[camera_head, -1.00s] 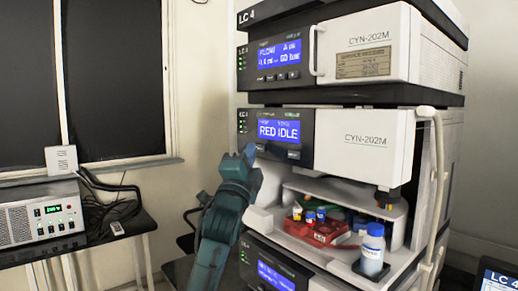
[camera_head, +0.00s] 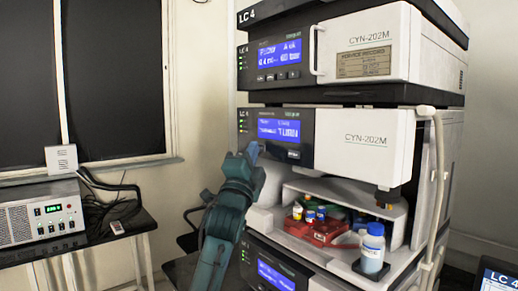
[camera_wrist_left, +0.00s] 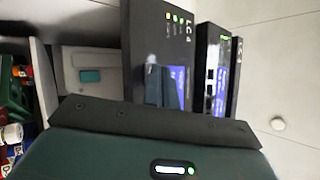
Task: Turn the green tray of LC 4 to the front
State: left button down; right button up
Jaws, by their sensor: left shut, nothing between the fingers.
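The LC 4 stack (camera_head: 361,142) stands at the centre right. In its open sampler bay, the red tray (camera_head: 318,233) with small vials sits at the front. Part of the green tray (camera_head: 361,221) shows behind it; the rest is hidden. The sampler module's blue display (camera_head: 279,130) shows two lines of text, too blurred to read surely. My left gripper (camera_head: 253,149) is shut and empty, with its tip at the lower left of this display; I cannot tell whether it touches the panel. My right gripper is not in view.
A bottle with a blue cap (camera_head: 373,250) stands at the bay's front right. A white tube (camera_head: 437,190) runs down the stack's right side. A bench with a grey instrument (camera_head: 40,212) is at the left. A screen (camera_head: 497,275) is at the lower right.

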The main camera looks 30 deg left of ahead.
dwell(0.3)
pick_arm(q)
jog(key=shift+s+a, duration=0.25)
jog(key=shift+s, duration=0.45)
jog(key=s, duration=0.1)
jog(key=s+a+p, duration=0.1)
jog(key=s, duration=0.1)
jog(key=s+a, duration=0.1)
jog(key=shift+s, duration=0.35)
